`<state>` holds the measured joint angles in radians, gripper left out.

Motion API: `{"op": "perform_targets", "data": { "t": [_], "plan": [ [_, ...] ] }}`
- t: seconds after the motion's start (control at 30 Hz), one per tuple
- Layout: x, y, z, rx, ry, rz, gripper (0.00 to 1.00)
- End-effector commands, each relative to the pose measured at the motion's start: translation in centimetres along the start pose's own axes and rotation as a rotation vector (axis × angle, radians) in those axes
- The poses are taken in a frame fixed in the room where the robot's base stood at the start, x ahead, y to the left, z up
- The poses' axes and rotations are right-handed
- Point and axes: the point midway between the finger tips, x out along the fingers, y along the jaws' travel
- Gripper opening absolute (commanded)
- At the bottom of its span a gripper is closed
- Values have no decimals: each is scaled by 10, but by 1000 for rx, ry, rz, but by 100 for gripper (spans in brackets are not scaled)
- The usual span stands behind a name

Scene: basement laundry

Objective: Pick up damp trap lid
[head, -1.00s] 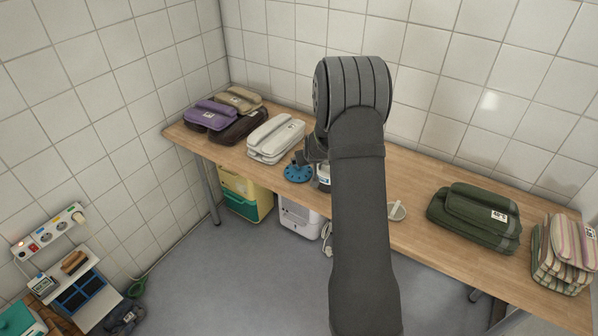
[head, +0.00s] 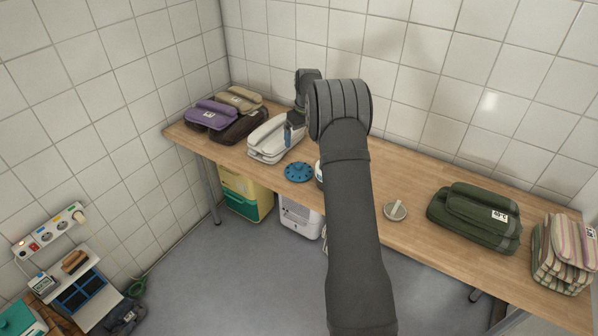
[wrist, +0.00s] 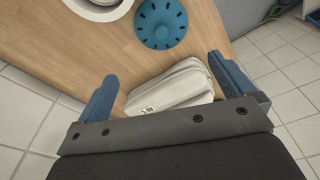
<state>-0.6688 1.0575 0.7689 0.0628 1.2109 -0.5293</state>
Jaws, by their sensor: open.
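The damp trap lid appears to be the round blue disc (head: 298,172) with small holes and a raised centre knob. It lies flat on the wooden table near the front edge. It also shows at the top of the wrist view (wrist: 162,22). My gripper (wrist: 163,68) is open, with blue fingers wide apart and nothing held. In the head view my gripper (head: 291,136) is above the right part of the white folded bundle, behind the lid and apart from it.
The white folded bundle (head: 270,140) lies behind-left of the lid. A white round tub (wrist: 100,8) stands beside the lid, mostly hidden by my arm in the head view. A small grey dish (head: 395,211) and green bundle (head: 473,215) lie right. Purple bundle (head: 208,115) is left.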

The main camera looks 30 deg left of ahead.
Motion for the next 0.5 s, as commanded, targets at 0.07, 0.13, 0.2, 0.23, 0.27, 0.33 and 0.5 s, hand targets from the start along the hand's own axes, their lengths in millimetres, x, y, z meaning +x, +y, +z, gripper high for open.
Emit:
{"op": "perform_targets", "data": {
  "t": [0.07,0.13,0.2,0.23,0.27,0.33,0.5],
  "plan": [
    [20,-1,1,0,-4,-2,99],
    [36,-1,1,0,-4,-2,99],
    [51,-1,1,1,-3,-2,99],
    [58,-1,1,1,-3,-2,99],
    [64,-1,1,1,-3,-2,99],
    [76,-1,1,1,-2,-1,99],
    [93,0,0,1,1,0,99]
  ]
}}
